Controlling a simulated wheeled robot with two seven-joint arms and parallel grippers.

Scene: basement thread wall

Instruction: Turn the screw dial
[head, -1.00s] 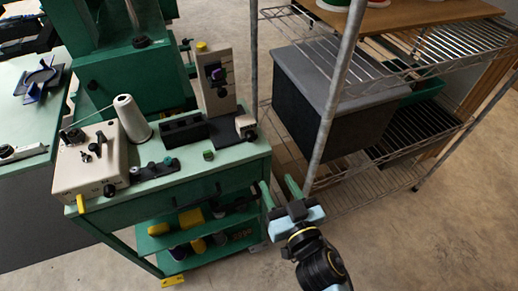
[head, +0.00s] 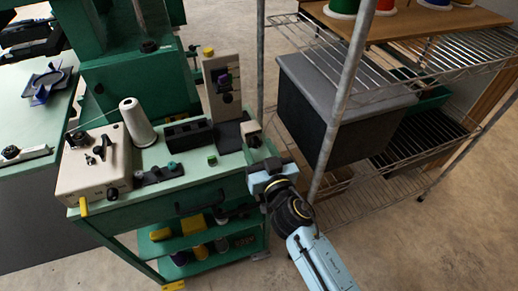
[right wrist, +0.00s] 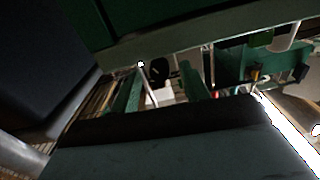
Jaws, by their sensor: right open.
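On the green cart, a cream box (head: 92,170) carries black knobs (head: 102,148) on top and one low on its front edge. An upright cream panel (head: 212,95) at the back right holds a purple knob (head: 225,78) and dark knobs. I cannot tell which of these is the screw dial. My right gripper (head: 266,160) is at the cart's right front corner, apart from the knobs; its fingers are partly hidden. My left gripper is out of view.
The green cart (head: 190,187) also holds a white thread cone (head: 137,122), a black block (head: 188,134) and a small green cube (head: 212,160). A wire shelf (head: 385,185) with a dark bin (head: 335,110) stands close at right. Floor is bare in front.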

